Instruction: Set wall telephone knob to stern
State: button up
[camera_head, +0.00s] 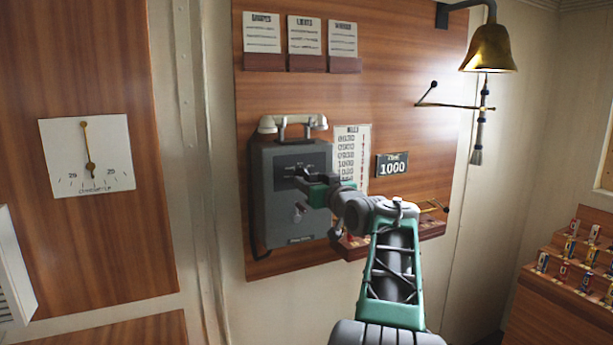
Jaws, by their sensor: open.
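The wall telephone (275,218) is a grey box on a wooden wall panel, with a white handset (292,123) lying across its top. A dark dial plate with small white marks shows on the upper part of its front. My gripper (298,177) is at this dial area, its fingers pointing left toward the box. The fingers and wrist cover most of the knob, so its setting cannot be read. Whether the fingers touch the knob cannot be told. A small crank-like part (299,210) shows lower on the front. My gripper is open.
A brass bell (489,48) with a hanging rope is at the upper right. A small shelf sits below, behind my arm. A clinometer (87,156) hangs at left.

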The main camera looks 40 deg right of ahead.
aim_at(304, 177)
jog(key=x, duration=0.3)
jog(key=shift+w+d+p, duration=0.15)
jog(key=shift+w+p, duration=0.15)
jog(key=shift+p, duration=0.1)
jog(key=shift+c, duration=0.2)
grip_shut()
